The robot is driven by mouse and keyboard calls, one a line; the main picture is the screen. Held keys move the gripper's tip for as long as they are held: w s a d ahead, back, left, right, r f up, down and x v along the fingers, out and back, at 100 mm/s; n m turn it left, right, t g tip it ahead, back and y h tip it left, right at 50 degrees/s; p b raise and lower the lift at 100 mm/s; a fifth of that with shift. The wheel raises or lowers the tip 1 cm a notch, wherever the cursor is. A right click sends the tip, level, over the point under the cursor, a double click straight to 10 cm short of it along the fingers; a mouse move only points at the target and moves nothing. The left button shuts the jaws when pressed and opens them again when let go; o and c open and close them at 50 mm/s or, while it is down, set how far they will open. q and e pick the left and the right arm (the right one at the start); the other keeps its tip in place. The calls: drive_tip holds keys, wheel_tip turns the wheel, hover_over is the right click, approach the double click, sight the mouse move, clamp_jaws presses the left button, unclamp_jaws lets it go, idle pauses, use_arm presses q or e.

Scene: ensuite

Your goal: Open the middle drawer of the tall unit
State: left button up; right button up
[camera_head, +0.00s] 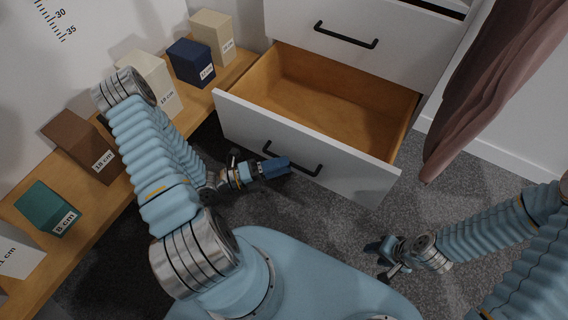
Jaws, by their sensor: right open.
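The tall unit has white drawer fronts. One drawer (222,108) is pulled well out, and its wooden inside is empty. Its black handle (309,170) is on the outer face. Directly above, another drawer front (400,50) with a black handle (346,35) is shut. Whether the open one is the middle drawer cannot be told from this view. My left gripper (276,167) is at the left part of the open drawer's handle; whether its fingers close around the handle is unclear. My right gripper (377,258) is open and empty, low over the carpet, apart from the drawer.
A wooden bench or shelf (85,205) with several labelled blocks runs along the left wall, under my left arm. A mauve cloth (490,85) hangs right of the unit. Grey carpet (450,190) is clear between the open drawer and my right arm.

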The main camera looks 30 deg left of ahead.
use_arm(q)
drive_tip(key=v, duration=1.2)
drive_tip(key=shift+a+b, duration=0.15)
drive_tip(key=shift+b, duration=0.25)
drive_tip(key=shift+s, duration=0.1)
drive_tip(key=s+d+f+m+g+y, duration=0.3)
drive_tip(key=d+f+m+g, duration=0.35)
drive_tip(key=m, duration=0.75)
drive_tip(key=s+d+f+m+g+y, duration=0.35)
drive_tip(key=d+m+g, duration=0.45)
drive_tip(key=m+g, duration=0.5)
drive_tip(key=w+d+f+m+t+y, duration=0.1)
drive_tip(key=w+d+m+t+y, duration=0.2)
drive_tip(key=m, duration=1.1)
drive_tip(key=w+d+t, duration=0.2)
drive_tip(key=w+t, duration=0.2)
drive_tip(key=w, duration=0.2)
drive_tip(key=shift+d+f+y+p, duration=0.2)
drive_tip(key=shift+y+p, duration=0.15)
drive_tip(key=shift+p, duration=0.05)
